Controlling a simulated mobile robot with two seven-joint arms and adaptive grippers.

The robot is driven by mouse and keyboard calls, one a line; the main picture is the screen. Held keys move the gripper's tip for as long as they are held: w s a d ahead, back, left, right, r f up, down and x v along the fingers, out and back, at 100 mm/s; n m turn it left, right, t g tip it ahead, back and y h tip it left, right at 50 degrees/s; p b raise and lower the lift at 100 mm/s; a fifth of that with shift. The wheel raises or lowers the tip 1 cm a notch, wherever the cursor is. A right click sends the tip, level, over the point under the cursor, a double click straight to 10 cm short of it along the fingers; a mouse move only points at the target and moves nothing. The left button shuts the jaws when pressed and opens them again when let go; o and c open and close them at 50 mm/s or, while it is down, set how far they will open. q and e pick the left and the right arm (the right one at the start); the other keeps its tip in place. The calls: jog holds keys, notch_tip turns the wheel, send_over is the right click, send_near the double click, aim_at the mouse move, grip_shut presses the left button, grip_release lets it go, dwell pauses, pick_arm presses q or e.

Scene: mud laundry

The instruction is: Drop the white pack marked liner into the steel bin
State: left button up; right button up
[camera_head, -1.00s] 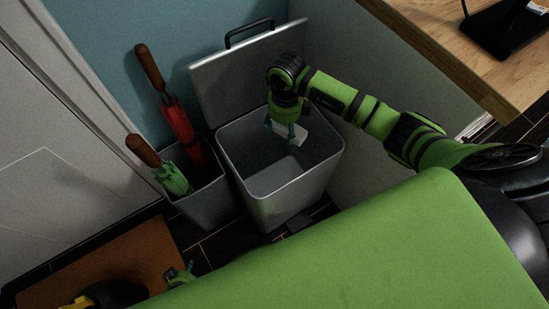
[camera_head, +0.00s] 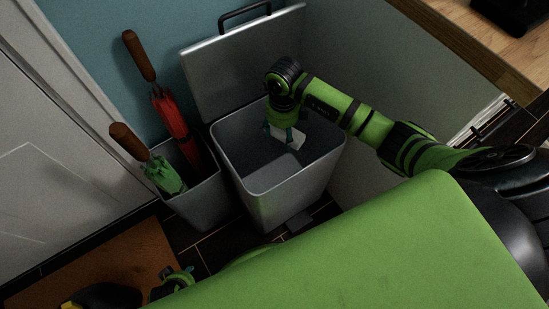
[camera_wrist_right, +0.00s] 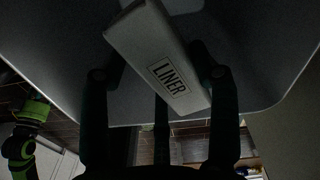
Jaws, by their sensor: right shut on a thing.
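The steel bin (camera_head: 275,207) stands by the wall with its lid (camera_head: 240,62) raised at the back. The white pack (camera_head: 291,142) is held tilted within the bin's opening, above its floor. In the right wrist view the pack (camera_wrist_right: 148,50) shows the word LINER. My right gripper (camera_head: 283,131) points down and is shut on the pack, with its dark fingers on either side in the wrist view. My left gripper (camera_head: 176,280) is low at the left, partly hidden by my green body; its jaws are not clear.
A grey umbrella stand (camera_head: 203,200) touches or nearly touches the bin's left side, holding a red umbrella (camera_head: 174,125) and a green umbrella (camera_head: 163,175). A wooden desk (camera_head: 480,50) is at upper right. A brown mat (camera_head: 120,262) lies at lower left.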

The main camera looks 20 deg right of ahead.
jog(key=o, duration=1)
notch_tip(320, 180, up, 12)
dwell(0.4)
